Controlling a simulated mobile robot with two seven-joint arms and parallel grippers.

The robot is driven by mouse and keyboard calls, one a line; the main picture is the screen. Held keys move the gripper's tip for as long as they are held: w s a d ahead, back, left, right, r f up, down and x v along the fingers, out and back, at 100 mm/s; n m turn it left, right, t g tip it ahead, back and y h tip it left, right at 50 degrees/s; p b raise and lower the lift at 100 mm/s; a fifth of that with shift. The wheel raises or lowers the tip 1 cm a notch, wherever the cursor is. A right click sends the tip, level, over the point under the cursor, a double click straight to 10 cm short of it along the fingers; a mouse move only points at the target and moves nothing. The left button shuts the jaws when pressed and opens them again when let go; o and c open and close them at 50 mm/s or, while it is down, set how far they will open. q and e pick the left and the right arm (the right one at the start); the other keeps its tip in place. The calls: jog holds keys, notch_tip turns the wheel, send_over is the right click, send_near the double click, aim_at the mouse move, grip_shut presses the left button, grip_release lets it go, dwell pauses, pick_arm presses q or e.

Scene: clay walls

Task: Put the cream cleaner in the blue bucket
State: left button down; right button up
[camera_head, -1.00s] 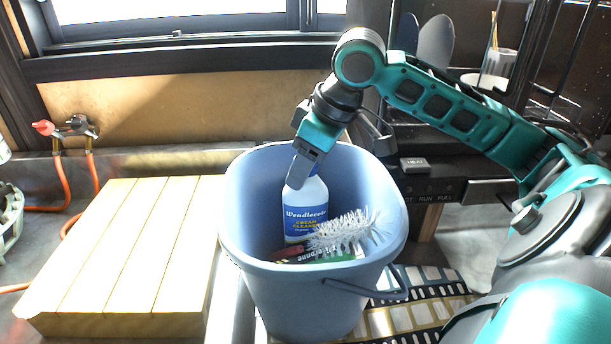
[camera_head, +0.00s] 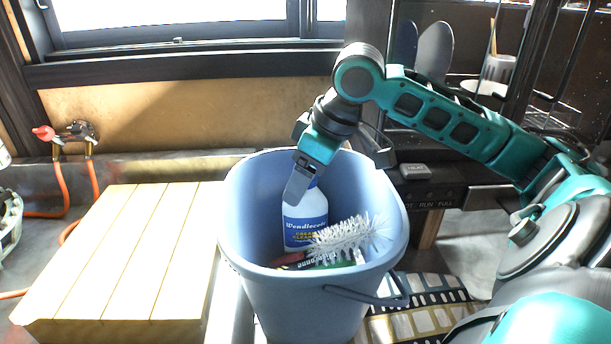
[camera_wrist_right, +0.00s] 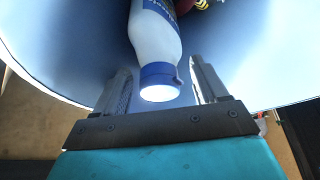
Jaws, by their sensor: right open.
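The cream cleaner (camera_head: 305,222) is a white bottle with a blue label, standing inside the blue bucket (camera_head: 300,308) against its left inner side. My right gripper (camera_head: 299,190) points down into the bucket at the bottle's top and partly hides the cap. In the right wrist view the bottle (camera_wrist_right: 155,35) with its blue-collared cap lies between the two open fingers (camera_wrist_right: 163,88), with gaps showing on both sides. The bucket's blue inner wall (camera_wrist_right: 75,50) surrounds it there. My left gripper is not in view.
The bucket also holds a white bristle brush (camera_head: 345,237) and a red and green packet (camera_head: 318,262). A pale wooden board (camera_head: 120,250) lies left of the bucket. A patterned mat (camera_head: 425,312) lies right of it. A tap with orange hoses (camera_head: 75,135) is at back left.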

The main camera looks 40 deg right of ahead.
jog(key=v, duration=1.2)
jog(key=shift+p, duration=0.4)
jog(key=shift+r, duration=0.1)
